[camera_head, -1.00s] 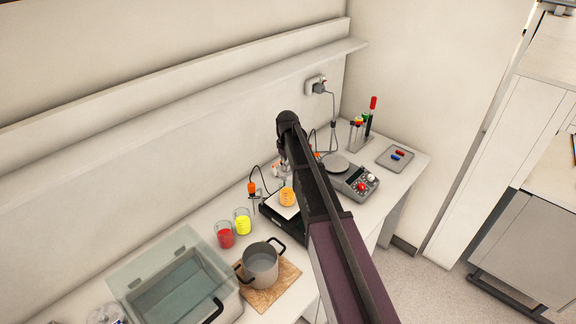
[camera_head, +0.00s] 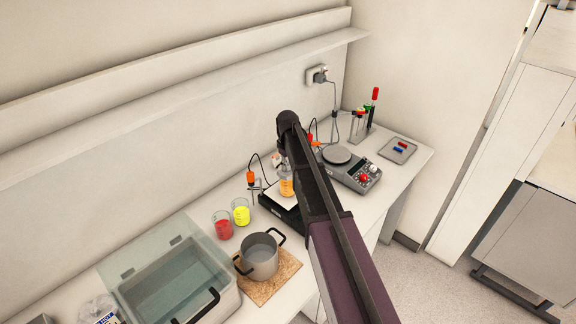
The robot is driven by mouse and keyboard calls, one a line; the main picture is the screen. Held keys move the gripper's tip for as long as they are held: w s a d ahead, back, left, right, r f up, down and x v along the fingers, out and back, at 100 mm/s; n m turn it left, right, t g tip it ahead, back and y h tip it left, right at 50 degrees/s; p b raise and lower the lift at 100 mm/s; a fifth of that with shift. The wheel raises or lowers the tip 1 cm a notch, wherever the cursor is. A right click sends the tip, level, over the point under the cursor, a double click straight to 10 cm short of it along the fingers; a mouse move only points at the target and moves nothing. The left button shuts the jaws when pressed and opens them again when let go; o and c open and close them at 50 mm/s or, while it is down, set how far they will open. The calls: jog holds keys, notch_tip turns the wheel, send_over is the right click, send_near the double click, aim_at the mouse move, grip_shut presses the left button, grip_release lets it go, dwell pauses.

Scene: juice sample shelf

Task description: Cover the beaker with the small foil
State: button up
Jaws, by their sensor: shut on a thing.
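A glass beaker with orange juice (camera_head: 286,187) stands on a black device with a white top (camera_head: 285,202), partly behind my arm. My gripper (camera_head: 283,162) hangs under the dark end of my arm, just above the orange beaker. The arm hides much of it, and the fingertips are small and unclear. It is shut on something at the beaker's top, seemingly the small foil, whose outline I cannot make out. I cannot tell whether the foil touches the rim.
A red beaker (camera_head: 223,229) and a yellow beaker (camera_head: 241,213) stand left of the device. A pot (camera_head: 259,259) and a glass-lidded bath (camera_head: 177,290) are nearer. A shelf (camera_head: 200,115) runs above.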

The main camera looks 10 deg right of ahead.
jog(key=shift+f+b, duration=0.5)
jog(key=shift+f, duration=0.15)
jog(key=o, duration=1)
jog(key=shift+r, duration=0.1)
